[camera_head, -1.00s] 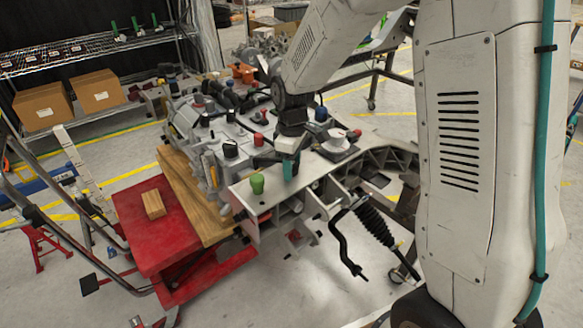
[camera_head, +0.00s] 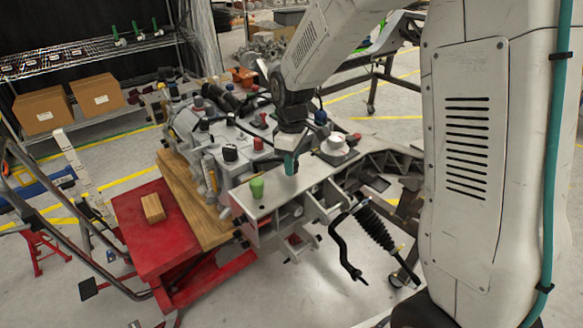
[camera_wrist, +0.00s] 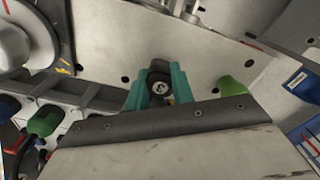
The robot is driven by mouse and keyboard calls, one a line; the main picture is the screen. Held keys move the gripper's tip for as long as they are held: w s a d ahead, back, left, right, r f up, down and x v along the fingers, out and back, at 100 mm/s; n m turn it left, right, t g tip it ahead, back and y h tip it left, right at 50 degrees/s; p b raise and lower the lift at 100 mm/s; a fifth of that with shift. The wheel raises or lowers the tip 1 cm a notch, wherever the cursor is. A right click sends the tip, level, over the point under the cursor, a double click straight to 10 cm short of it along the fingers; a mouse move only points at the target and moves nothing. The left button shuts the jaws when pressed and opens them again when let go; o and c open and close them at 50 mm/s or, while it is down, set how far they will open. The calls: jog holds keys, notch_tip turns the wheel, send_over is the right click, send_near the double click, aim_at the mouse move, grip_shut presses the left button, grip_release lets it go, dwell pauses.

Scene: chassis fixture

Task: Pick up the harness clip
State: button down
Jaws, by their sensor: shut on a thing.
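My gripper (camera_head: 289,165) has teal fingers and points down over the pale metal plate of the chassis fixture. In the wrist view, the fingers of my gripper (camera_wrist: 158,88) are closed around a small dark rounded piece with a shiny screw-like centre, which I take to be the harness clip (camera_wrist: 159,87). The fingers hide the clip in the head view. I cannot tell whether it still touches the plate.
A green cap (camera_head: 257,188) stands on the plate close to my gripper. A white round part (camera_head: 335,143) sits on the other side. Several coloured knobs and engine parts crowd behind. A red cart (camera_head: 150,225) with a wooden block (camera_head: 152,208) stands left.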

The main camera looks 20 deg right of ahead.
jog(key=shift+s+a+r, duration=0.1)
jog(key=shift+s+r, duration=0.55)
jog(key=shift+r, duration=0.25)
jog(key=s+a+r, duration=0.1)
jog(key=s+a, duration=0.1)
jog(key=s, duration=1.2)
jog(key=shift+s+r, duration=0.15)
jog(key=shift+s, duration=0.15)
